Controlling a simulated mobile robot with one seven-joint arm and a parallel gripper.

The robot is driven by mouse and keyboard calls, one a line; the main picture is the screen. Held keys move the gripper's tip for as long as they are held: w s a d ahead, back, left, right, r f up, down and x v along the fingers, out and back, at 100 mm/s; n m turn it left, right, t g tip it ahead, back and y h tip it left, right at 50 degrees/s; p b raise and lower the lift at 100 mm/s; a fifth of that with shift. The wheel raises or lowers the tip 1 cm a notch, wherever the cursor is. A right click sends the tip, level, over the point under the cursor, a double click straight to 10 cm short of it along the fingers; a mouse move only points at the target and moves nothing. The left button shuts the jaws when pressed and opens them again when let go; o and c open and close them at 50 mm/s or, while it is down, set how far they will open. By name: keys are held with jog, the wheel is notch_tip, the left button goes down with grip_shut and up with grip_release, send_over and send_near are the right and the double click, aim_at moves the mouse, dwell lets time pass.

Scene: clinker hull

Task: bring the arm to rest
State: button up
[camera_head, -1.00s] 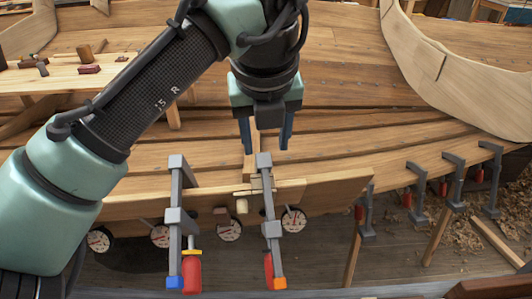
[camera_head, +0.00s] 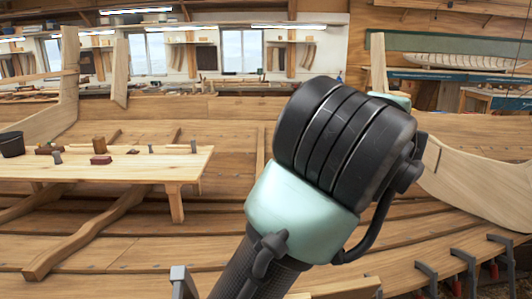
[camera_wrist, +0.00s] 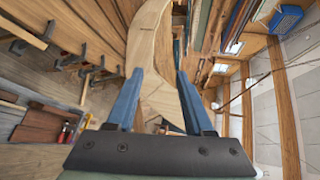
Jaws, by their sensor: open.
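My arm (camera_head: 345,130) is raised in the middle of the head view, with its dark joint and pale green link close to the camera. My gripper does not show in the head view. In the wrist view, my gripper (camera_wrist: 160,75) has its two blue fingers apart. I see nothing held between them, only a pale curved timber (camera_wrist: 148,40) beyond.
The planked hull (camera_head: 130,255) lies behind and below my arm. A wooden bench (camera_head: 165,165) with small tools and a dark bucket (camera_head: 12,143) is at left. Grey clamps (camera_head: 465,265) grip the hull edge at lower right. Curved timbers (camera_head: 480,185) rise at the right.

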notch_tip(320, 180, up, 9)
jog(key=s+a+n+t+h+p, duration=0.1)
jog(key=s+a+n+t+h, duration=0.15)
jog(key=n+t, duration=0.3)
jog(key=s+a+r+n+t+y+p, duration=0.1)
jog(key=s+a+r+n+t+y, duration=0.3)
jog(key=a+n, duration=0.3)
jog(key=s+a+r+n+t+y+p, duration=0.1)
jog(key=s+a+r+n+t+y, duration=0.3)
jog(key=n, duration=0.9)
jog(key=s+a+t+y, duration=0.1)
jog(key=s+a+y, duration=0.2)
jog(key=shift+s+r, duration=0.15)
jog(key=shift+s, duration=0.05)
jog(key=shift+a, duration=0.1)
